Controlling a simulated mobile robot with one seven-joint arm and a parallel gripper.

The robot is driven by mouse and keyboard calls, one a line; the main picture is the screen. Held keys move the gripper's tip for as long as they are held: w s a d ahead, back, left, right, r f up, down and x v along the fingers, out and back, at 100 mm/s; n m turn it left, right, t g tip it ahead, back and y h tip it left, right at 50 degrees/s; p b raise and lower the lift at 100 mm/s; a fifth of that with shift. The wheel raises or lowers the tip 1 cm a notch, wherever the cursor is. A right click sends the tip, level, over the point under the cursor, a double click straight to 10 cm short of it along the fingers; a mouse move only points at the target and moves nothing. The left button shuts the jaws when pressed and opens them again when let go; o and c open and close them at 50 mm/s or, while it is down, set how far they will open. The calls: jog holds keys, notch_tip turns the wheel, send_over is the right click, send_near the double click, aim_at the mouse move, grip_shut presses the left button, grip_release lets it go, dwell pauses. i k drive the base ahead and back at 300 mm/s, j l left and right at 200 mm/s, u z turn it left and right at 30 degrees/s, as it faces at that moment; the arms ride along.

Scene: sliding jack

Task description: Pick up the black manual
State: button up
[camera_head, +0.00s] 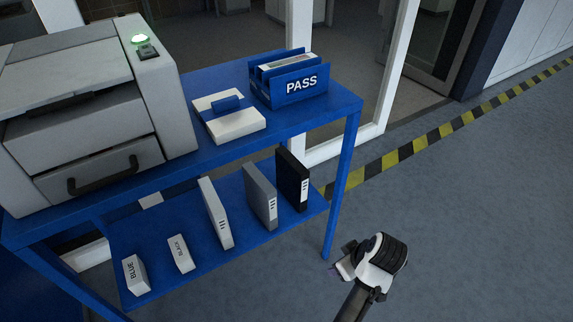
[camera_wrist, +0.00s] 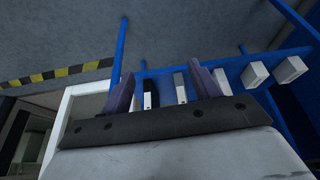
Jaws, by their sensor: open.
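The black manual (camera_head: 292,180) stands upright at the right end of the blue table's lower shelf, its pale label facing the front. In the wrist view the black manual (camera_wrist: 148,88) shows beyond the fingers, close to the left one. My gripper (camera_head: 340,270) is right of the shelf and in front of the table's right front leg, apart from the manual. In the wrist view my gripper (camera_wrist: 163,76) has its fingers spread wide with nothing held between them.
A grey manual (camera_head: 260,195) and a white one (camera_head: 216,213) stand left of it. Small boxes labelled BLUE (camera_head: 135,275) and BLACK (camera_head: 181,253) sit farther left. The blue table (camera_head: 345,103) carries a printer (camera_head: 85,100) and a PASS holder (camera_head: 300,86). Floor at right is clear.

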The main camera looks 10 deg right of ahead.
aim_at(292, 177)
jog(key=i, duration=1.05)
